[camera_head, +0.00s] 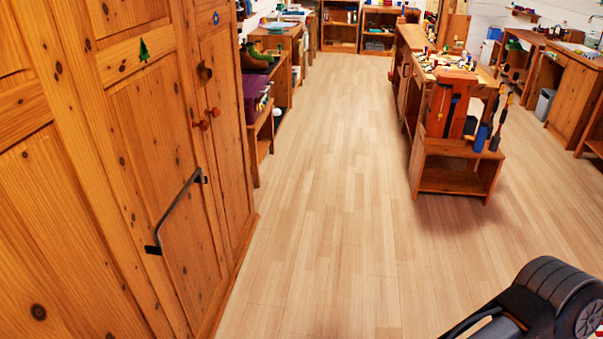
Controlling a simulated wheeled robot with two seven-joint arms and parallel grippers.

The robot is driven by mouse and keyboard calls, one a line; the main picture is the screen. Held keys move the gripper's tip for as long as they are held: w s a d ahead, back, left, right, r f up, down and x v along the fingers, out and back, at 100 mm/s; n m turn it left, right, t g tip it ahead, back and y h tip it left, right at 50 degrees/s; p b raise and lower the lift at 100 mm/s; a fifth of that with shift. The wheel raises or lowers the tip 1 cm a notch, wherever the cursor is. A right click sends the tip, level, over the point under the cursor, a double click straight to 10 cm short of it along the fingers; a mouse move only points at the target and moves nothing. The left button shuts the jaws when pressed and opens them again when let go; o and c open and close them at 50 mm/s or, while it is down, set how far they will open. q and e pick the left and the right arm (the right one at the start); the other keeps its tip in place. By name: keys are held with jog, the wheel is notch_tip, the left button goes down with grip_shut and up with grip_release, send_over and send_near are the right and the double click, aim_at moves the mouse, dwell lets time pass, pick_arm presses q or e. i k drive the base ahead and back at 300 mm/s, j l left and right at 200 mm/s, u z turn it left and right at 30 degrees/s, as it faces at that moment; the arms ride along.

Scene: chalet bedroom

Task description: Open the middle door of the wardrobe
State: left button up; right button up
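The wooden wardrobe (80,120) fills the left side of the head view, seen at a steep angle. Its middle door (150,130) carries a green tree ornament and appears closed. A thin grey bar with black end mounts (178,210) slants across the lower part of this door. Red-brown round knobs (202,125) sit near the seam between this door and the narrower door (225,110) to its right. A dark round knob (204,72) is above them. Neither of my grippers is in view; a black arm part of mine shows at the bottom right.
The light wood floor (320,200) is clear in front of the wardrobe. A wooden workbench (455,165) with tools stands to the right. A low shelf (262,140) with purple items and boots adjoins the wardrobe's far end. More benches and shelves line the back and right.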

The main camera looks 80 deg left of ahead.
aim_at(70, 268)
jog(key=u, duration=4.45)
